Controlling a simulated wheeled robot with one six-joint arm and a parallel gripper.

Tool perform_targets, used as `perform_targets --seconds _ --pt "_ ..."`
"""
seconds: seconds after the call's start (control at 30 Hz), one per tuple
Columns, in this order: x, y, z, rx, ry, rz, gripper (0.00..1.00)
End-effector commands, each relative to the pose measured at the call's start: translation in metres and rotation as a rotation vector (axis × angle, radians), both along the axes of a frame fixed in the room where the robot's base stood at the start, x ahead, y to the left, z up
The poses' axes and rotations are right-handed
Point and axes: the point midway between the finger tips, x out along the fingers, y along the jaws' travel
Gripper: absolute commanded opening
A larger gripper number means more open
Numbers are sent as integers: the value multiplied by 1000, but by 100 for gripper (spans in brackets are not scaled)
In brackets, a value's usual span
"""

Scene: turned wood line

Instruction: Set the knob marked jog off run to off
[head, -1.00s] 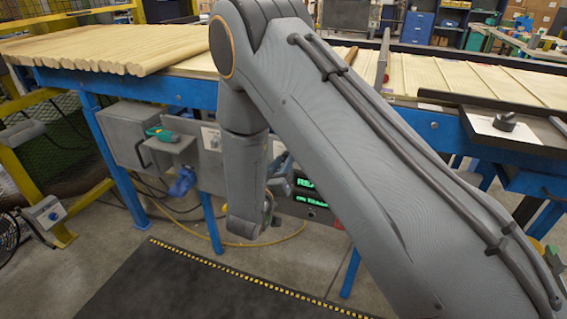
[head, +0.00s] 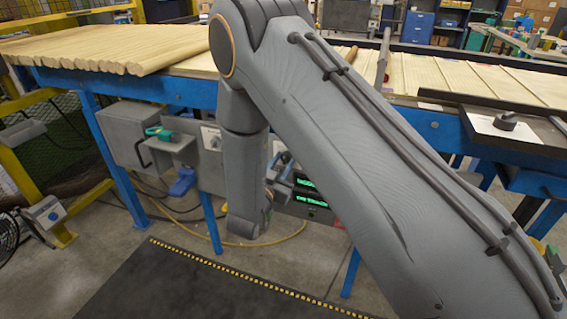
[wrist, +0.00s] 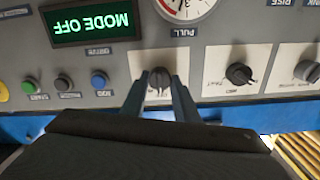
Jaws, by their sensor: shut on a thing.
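In the wrist view, which shows the panel upside down, a dark knob (wrist: 159,76) sits on a pale plate of the grey control panel (wrist: 225,38). My gripper (wrist: 160,88) has one finger on each side of the knob and is shut on it. The marks around the knob are too small or covered to read, and its pointer direction is unclear. The green-lit display (wrist: 92,22) reads MODE OFF. In the head view the display (head: 310,192) shows beside my arm, and my gripper is mostly hidden by my wrist.
A second dark knob (wrist: 238,74) and a third knob (wrist: 307,71) sit to the right. Several push buttons, including a blue one (wrist: 98,80), are at left. A round gauge (wrist: 185,5) is above. The blue table (head: 180,92) carries wooden rods (head: 110,50).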

Motion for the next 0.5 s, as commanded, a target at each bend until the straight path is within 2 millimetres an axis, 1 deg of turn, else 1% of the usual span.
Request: perform_targets --seconds 0.43,0.47,0.5 --pt "0 0 0 12 -3 1 5" --pt "0 0 0 12 -3 1 29" --pt "0 0 0 12 -3 1 36"
